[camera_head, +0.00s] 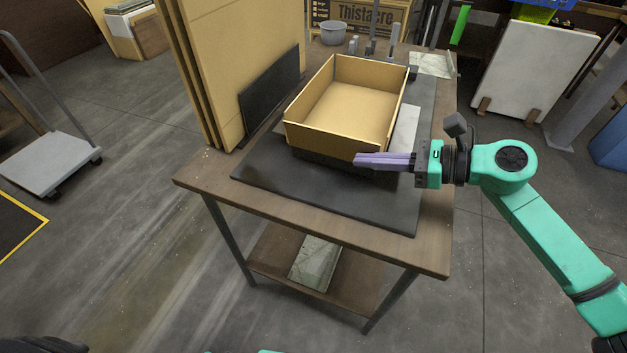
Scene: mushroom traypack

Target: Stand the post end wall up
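The cardboard tray (350,104) sits on the dark mat (400,203) on the workbench. Its far end wall (370,74), on the side of the grey posts (392,38), stands up. The near end wall (322,143) and both side walls also stand, and the inside is empty. My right gripper (358,159) reaches in from the right, with its purple fingers lying together at the tray's near right corner. The fingers look shut with no gap between them. I cannot tell whether they touch the cardboard. My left gripper is out of view.
Tall cardboard sheets (235,70) and a dark panel (270,88) stand left of the tray. A grey bowl (333,33) and a Thistacre sign (372,17) are at the back. The mat's front part and the bench's front edge (330,240) are clear.

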